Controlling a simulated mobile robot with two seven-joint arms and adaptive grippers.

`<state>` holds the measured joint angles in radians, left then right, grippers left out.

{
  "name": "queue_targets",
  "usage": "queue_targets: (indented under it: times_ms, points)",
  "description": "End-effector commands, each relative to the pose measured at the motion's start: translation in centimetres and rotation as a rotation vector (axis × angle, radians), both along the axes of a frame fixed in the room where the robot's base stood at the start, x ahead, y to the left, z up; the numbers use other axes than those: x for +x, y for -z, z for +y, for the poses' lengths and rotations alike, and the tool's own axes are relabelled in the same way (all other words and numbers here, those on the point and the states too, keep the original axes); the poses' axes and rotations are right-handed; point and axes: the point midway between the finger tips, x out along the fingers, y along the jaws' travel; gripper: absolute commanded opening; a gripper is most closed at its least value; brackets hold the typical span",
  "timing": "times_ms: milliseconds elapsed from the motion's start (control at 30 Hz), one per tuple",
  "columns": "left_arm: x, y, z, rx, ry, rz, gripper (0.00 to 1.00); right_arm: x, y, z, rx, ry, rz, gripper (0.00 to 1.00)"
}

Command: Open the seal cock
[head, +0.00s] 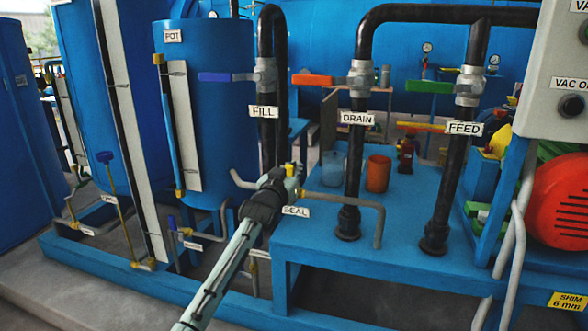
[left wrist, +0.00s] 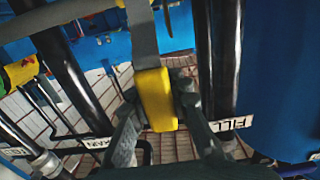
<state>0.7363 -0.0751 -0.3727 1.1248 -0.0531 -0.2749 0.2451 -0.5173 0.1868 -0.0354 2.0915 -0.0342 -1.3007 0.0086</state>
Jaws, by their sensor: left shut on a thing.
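The seal cock's yellow handle (head: 290,169) shows at the tip of my left gripper (head: 284,178), above the SEAL label (head: 295,211). In the left wrist view the yellow handle (left wrist: 155,98) lies between the two fingers of my left gripper (left wrist: 158,112), which is shut on it. The cock's body is mostly hidden behind the gripper. A bent grey pipe (head: 345,199) runs right from it and turns down. My right gripper is not in view.
The black FILL pipe (head: 267,135) stands close behind my left gripper. DRAIN (head: 352,160) and FEED (head: 450,170) pipes rise to the right, with red and green levers. An orange cup (head: 378,174) stands on the blue bench (head: 325,235). The blue pot tank (head: 215,105) is left.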

Motion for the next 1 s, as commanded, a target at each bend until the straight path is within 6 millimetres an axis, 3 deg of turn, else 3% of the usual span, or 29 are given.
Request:
queue_targets:
  times_ms: [267, 667, 1000]
  points:
    - [-0.1, 0.0, -0.4, 0.039, 0.001, -0.012, 0.00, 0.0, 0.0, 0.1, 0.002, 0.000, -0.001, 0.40]
    - [-0.9, 0.6, -2.7, 0.294, 0.002, -0.093, 0.00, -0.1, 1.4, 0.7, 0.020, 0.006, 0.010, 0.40]
    - [-1.4, 1.5, -4.4, 0.499, 0.001, -0.159, 0.00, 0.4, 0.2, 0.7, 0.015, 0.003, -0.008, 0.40]
